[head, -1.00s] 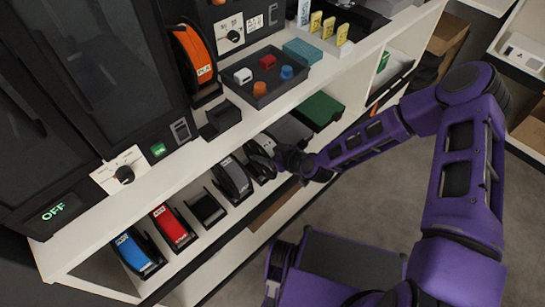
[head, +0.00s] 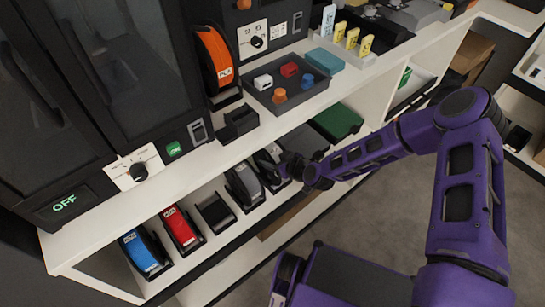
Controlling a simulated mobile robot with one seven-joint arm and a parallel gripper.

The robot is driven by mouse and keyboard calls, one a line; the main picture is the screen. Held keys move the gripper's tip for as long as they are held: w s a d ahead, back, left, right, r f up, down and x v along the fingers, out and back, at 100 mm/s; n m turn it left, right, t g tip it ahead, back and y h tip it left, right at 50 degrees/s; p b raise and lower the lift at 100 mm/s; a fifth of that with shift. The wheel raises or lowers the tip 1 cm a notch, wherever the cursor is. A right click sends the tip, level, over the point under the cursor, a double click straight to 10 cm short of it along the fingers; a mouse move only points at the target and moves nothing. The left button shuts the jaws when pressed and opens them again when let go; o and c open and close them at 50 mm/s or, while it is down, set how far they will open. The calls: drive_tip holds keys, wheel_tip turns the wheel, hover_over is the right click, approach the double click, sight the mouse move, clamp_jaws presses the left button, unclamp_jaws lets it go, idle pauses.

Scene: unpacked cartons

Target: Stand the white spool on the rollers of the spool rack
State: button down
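Spools stand in dark cradles along the lower shelf. A pale-edged spool (head: 267,161), probably the white one, stands at the right end of this row. My gripper (head: 286,167) is right at its right side and partly hides it. I cannot tell whether the fingers touch the spool, or whether they are open or shut. An orange spool (head: 215,58) sits upright in a dark holder on the upper counter. A small dark empty holder (head: 236,123) stands just below it; I cannot tell whether it is the spool rack. No rollers are clearly visible.
The lower shelf also holds a blue spool (head: 145,252), a red spool (head: 181,230), an empty dark cradle (head: 215,212) and a dark grey spool (head: 244,185). A green box (head: 338,121) lies to the right. A tray (head: 300,97) of small coloured parts stands above on the counter.

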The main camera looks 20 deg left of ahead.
unclamp_jaws()
drive_tip(key=shift+d, duration=0.1)
drive_tip(key=p+v, duration=0.2)
drive_tip(key=v, duration=1.5)
drive_tip(key=shift+r, duration=0.15)
drive_tip(key=shift+s, duration=0.1)
